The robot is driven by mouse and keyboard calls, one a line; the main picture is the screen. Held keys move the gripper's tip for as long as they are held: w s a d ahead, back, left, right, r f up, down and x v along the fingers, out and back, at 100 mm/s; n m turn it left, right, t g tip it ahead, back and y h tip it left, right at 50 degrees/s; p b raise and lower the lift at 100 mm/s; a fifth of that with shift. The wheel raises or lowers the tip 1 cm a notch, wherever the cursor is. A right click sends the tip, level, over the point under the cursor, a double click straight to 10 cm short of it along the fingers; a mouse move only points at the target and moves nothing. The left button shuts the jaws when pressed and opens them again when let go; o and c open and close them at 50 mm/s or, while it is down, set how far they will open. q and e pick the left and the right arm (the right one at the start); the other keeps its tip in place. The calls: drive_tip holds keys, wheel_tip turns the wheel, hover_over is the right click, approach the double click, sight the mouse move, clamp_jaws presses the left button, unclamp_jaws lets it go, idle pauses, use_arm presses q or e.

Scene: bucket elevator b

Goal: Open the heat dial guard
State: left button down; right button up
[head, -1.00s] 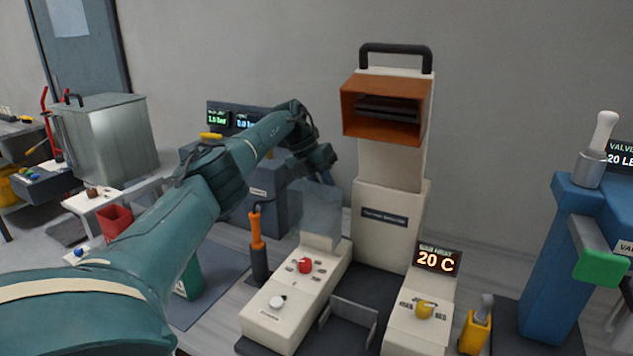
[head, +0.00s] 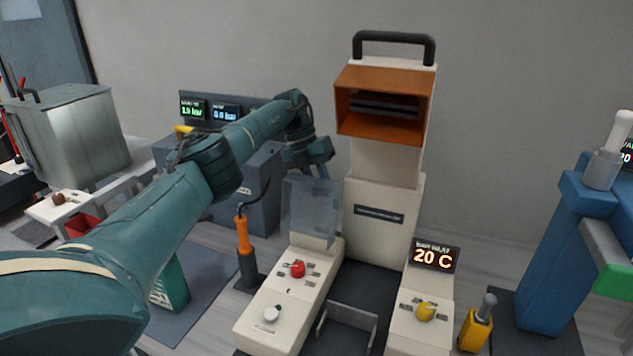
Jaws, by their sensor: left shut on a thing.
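The heat dial guard looks to be the clear panel (head: 309,212) on the left arm of the white machine (head: 384,205). It stands upright behind a red dial (head: 297,269), whose top and front are uncovered. My left gripper (head: 312,172) is at the panel's upper edge, shut on the guard; its fingertips are small and partly hidden, so the exact contact is unclear. A white knob (head: 272,314) sits nearer on the same arm. My right gripper is out of view.
A yellow dial (head: 425,312) and a "20 C" display (head: 434,256) are on the machine's right arm. An orange-handled tool (head: 243,235) stands left of the machine. A blue stand (head: 548,250) is at the right, and a metal box (head: 75,135) at the far left.

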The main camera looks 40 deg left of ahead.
use_arm(q)
drive_tip(key=shift+s+f, duration=0.1)
drive_tip(key=shift+f, duration=0.2)
drive_tip(key=c, duration=1.3)
unclamp_jaws()
drive_tip(key=shift+r, duration=0.1)
drive_tip(key=shift+r, duration=0.1)
